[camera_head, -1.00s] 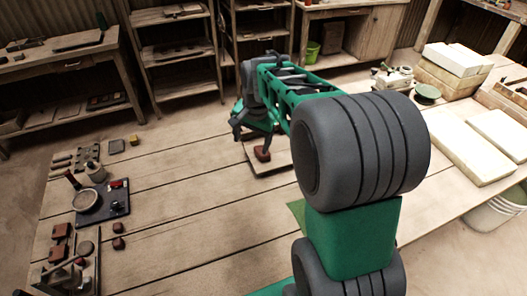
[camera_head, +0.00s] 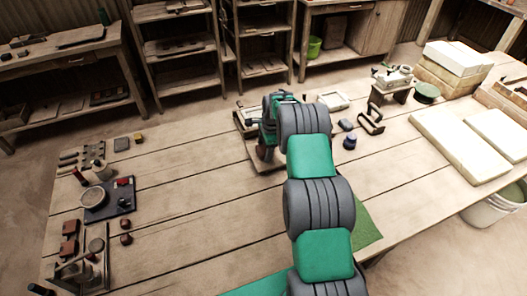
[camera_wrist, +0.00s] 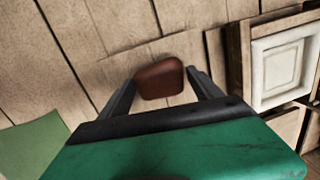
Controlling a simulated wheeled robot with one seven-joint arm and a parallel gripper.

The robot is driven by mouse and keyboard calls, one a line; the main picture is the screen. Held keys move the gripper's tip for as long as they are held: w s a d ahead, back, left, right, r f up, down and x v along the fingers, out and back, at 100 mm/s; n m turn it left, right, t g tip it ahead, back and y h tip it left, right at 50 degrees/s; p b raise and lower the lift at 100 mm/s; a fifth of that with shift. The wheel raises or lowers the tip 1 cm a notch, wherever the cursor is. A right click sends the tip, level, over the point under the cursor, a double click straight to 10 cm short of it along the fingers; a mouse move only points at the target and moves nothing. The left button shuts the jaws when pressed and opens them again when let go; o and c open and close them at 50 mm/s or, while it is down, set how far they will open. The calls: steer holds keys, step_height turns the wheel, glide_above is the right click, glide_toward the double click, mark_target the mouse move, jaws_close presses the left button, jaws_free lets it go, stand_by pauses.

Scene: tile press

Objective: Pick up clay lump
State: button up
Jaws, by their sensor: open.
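A reddish-brown clay lump (camera_wrist: 158,80) shows in the wrist view, a rounded block lying on the wooden surface. My gripper (camera_wrist: 161,75) is open, with one dark finger on each side of the lump. A small gap shows on the right; on the left the finger is very close, and I cannot tell whether it touches. In the head view my gripper (camera_head: 264,150) is over a thin board (camera_head: 264,168) on the bench, and my arm hides most of that spot.
A wooden frame with a white inset (camera_wrist: 284,68) stands close right of the gripper. White slabs (camera_head: 456,146) lie at right. The bench's left middle is clear.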

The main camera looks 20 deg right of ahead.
steer(key=shift+c, duration=0.5)
steer(key=c, duration=1.3)
